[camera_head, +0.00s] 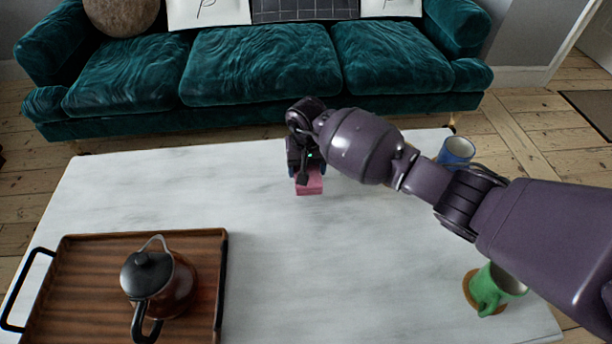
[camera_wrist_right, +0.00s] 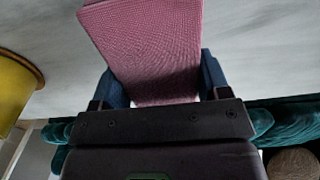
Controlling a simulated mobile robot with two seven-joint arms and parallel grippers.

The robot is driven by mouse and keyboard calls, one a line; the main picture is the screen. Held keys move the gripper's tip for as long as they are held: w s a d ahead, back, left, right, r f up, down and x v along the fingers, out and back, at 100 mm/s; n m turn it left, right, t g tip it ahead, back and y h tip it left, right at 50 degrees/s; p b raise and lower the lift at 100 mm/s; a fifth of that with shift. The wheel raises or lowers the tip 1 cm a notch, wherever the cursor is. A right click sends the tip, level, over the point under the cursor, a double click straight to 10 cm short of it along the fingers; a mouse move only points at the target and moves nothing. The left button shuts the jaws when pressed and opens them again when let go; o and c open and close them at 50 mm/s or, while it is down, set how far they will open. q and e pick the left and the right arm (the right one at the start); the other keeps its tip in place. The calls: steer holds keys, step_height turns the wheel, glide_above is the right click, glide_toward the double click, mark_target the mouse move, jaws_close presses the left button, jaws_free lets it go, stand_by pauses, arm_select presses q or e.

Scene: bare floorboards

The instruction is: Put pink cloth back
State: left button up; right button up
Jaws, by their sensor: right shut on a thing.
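The pink cloth (camera_head: 309,184) is a small folded block at the middle of the white table, towards the sofa side. My right gripper (camera_head: 305,170) is shut on it from above. In the right wrist view the cloth (camera_wrist_right: 150,45) fills the space between the two blue fingers of the gripper (camera_wrist_right: 157,85). I cannot tell whether the cloth touches the table or hangs just above it. My left gripper is not in view.
The white table (camera_head: 270,260) holds a wooden tray (camera_head: 80,290) with a dark teapot (camera_head: 165,285) at left. A blue mug (camera_head: 456,152) and a green mug (camera_head: 495,288) on a coaster stand at right. A teal sofa (camera_head: 260,65) lies behind. The table's middle is clear.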

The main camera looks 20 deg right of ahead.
step_height(320, 180, down, 3)
steer(key=shift+s+f+b, duration=0.15)
steer(key=shift+f+b, duration=0.05)
steer(key=shift+b, duration=0.25)
steer(key=shift+f, duration=0.25)
steer(key=shift+r, duration=0.2)
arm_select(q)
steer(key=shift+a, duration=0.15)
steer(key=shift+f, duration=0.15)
arm_select(e)
steer(key=shift+f, duration=0.25)
steer(key=o, duration=1.1)
steer(key=shift+r, duration=0.1)
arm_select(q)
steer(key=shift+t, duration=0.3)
